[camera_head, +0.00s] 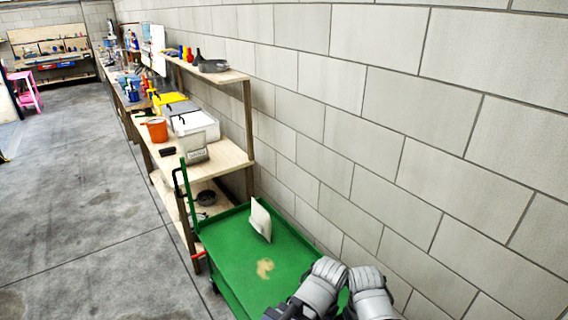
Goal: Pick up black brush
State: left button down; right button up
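A small dark object (167,151) lies at the near end of the wooden workbench, just in front of an orange bucket (157,130). It may be the black brush, but it is too small to tell. Grey links of my arms show at the bottom, over the green cart's near end. My gripper fingers do not show. Nothing can be seen held.
A green cart (235,240) with a pale upright panel (260,220) stands against the block wall, before the workbench (225,158). A white box (195,125) and a grey container (194,148) stand on the bench. The concrete floor (80,200) at left is clear.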

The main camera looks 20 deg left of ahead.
aim_at(162, 151)
jog(key=u, duration=1.25)
